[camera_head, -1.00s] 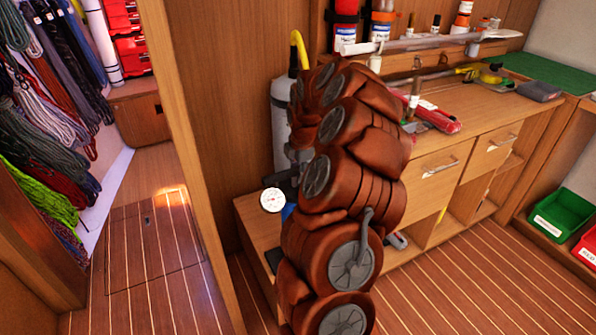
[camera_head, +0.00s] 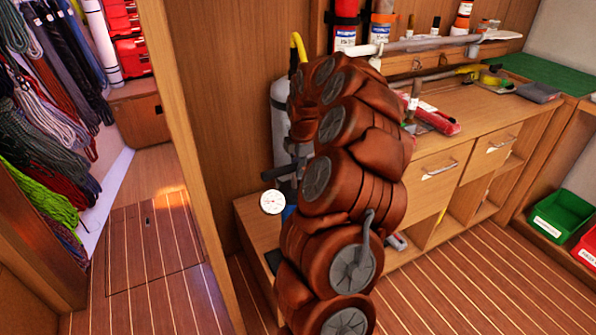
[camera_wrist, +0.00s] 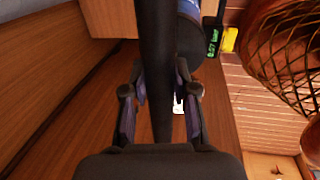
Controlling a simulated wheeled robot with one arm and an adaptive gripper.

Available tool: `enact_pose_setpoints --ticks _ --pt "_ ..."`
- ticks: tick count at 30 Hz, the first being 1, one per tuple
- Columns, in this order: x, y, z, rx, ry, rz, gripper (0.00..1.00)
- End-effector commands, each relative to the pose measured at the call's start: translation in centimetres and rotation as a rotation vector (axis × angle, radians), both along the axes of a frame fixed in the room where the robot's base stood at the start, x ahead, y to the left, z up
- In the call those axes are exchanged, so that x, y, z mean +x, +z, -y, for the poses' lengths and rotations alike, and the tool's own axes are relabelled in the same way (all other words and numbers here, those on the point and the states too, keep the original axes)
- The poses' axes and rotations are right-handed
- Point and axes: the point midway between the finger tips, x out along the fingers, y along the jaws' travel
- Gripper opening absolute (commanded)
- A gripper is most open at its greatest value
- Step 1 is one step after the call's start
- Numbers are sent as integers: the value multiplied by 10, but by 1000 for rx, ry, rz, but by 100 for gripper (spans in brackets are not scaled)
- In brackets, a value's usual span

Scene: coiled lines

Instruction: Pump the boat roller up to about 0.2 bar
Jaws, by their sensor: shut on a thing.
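My gripper (camera_wrist: 160,100) is shut on the black bar of the pump handle (camera_wrist: 155,60), which runs up and down between its fingers in the wrist view. In the head view my arm hides the gripper. The dark handle end (camera_head: 277,173) shows left of my arm, above a round white gauge (camera_head: 272,202) and a bit of blue pump body (camera_head: 289,213). The blue body also shows in the wrist view (camera_wrist: 189,30). Beside it is a small display (camera_wrist: 213,42) with green digits, seemingly 0.07 bar. A rounded orange-brown thing under dark netting (camera_wrist: 285,60), possibly the boat roller, is at the right.
A grey cylinder with a yellow top (camera_head: 279,110) stands behind my arm. A wooden workbench (camera_head: 455,110) with tools and drawers is at the right. Green (camera_head: 562,213) and red bins stand far right. Coiled ropes (camera_head: 45,140) hang at the left. The striped floor at front right is clear.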

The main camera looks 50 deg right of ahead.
Motion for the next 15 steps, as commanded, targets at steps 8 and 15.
enact_pose_setpoints --ticks 8,15 --pt "2 85 0 -4 -1 9 0" --pt "2 143 0 -3 -1 10 0"
